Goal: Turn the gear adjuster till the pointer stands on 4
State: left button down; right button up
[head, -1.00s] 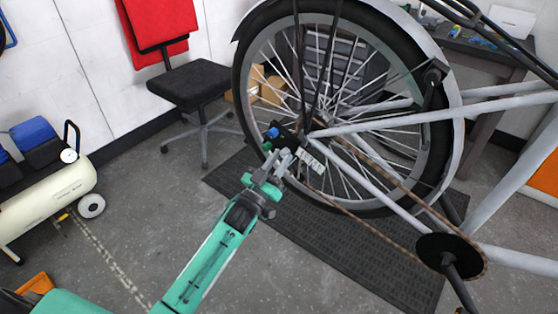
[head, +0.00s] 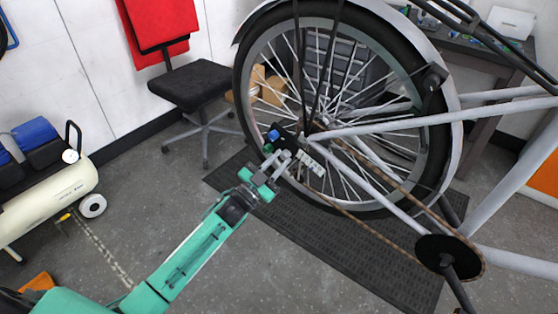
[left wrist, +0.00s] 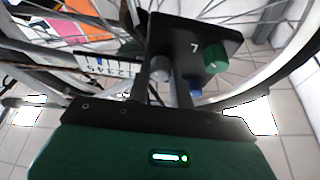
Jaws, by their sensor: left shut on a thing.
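The gear adjuster looks to be the grey round knob (left wrist: 160,69) on a black panel (left wrist: 180,36) at the bike's rear hub. My left gripper (head: 281,158) reaches it from the front left and is shut on it; the fingers stand on either side of the knob in the left wrist view (left wrist: 160,82). A white number scale (head: 312,163) sits beside the panel; in the left wrist view (left wrist: 105,66) its digits appear upside down and partly covered. I cannot make out the pointer or its number. My right gripper is not in view.
A green knob (left wrist: 215,58) and a blue knob (left wrist: 195,91) are close to the fingers on the same panel. The rear wheel (head: 240,90), its spokes and the chain (head: 375,228) stand right behind and beside. Open floor lies left, near a compressor (head: 60,190).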

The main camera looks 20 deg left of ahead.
pick_arm(q)
jog(key=m, duration=0.2)
jog(key=m+g+h+p, duration=0.1)
jog(key=m, duration=0.1)
jog(key=shift+a+r, duration=0.1)
jog(key=shift+r, duration=0.1)
jog(key=shift+m+g+h+p, duration=0.35)
jog(key=shift+m+g+h, duration=0.25)
jog(key=shift+m, duration=0.6)
jog(key=m+g+p, duration=0.1)
jog(key=m+p, duration=0.1)
jog(key=m, duration=0.2)
jog(key=m+g+p, duration=0.2)
jog(key=m, duration=0.2)
jog(key=shift+a+r, duration=0.15)
jog(key=shift+r, duration=0.05)
jog(key=shift+f+m+g, duration=0.1)
jog(key=shift+m+g, duration=0.3)
jog(key=shift+m, duration=0.2)
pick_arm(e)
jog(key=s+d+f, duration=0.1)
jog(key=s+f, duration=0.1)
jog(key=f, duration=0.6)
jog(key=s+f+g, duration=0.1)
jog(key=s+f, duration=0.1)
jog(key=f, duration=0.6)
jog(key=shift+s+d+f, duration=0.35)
